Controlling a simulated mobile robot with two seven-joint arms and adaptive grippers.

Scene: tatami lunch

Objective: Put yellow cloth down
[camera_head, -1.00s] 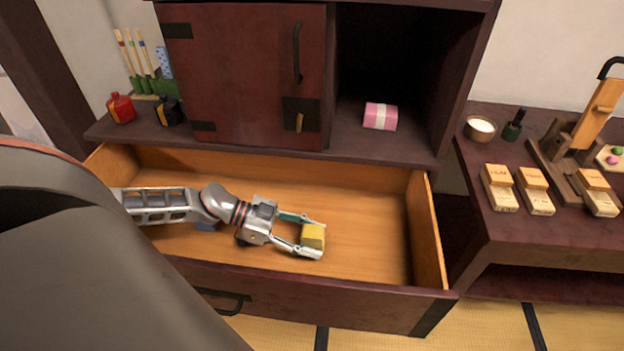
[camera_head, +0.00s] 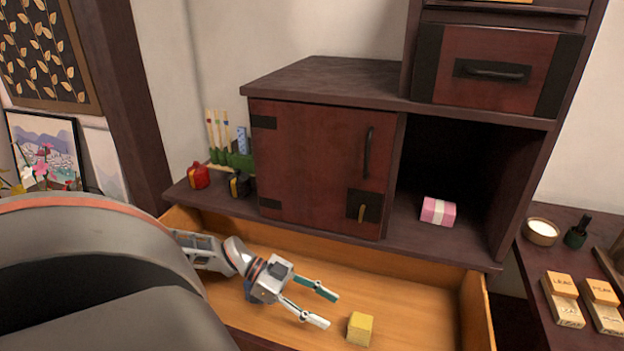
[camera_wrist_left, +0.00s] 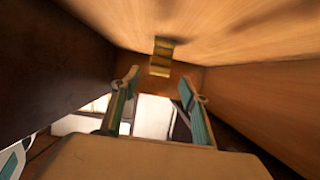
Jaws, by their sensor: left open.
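The yellow cloth (camera_head: 360,329), a small folded block, rests on the wooden floor of the open drawer (camera_head: 410,309) in the head view. My left gripper (camera_head: 322,307) is inside the drawer, just left of the cloth. Its two fingers are spread and empty, with a gap between the fingertips and the cloth. In the left wrist view the cloth (camera_wrist_left: 161,57) shows beyond the open fingers (camera_wrist_left: 160,82), against the drawer's wood. My right gripper is not in view.
Above the drawer stands a dark red cabinet (camera_head: 318,165) with its door shut. A pink bundle (camera_head: 438,211) sits in the open compartment beside it. Red (camera_head: 198,175) and black (camera_head: 239,185) small items stand on the left ledge. A side table with wooden blocks (camera_head: 562,301) is at right.

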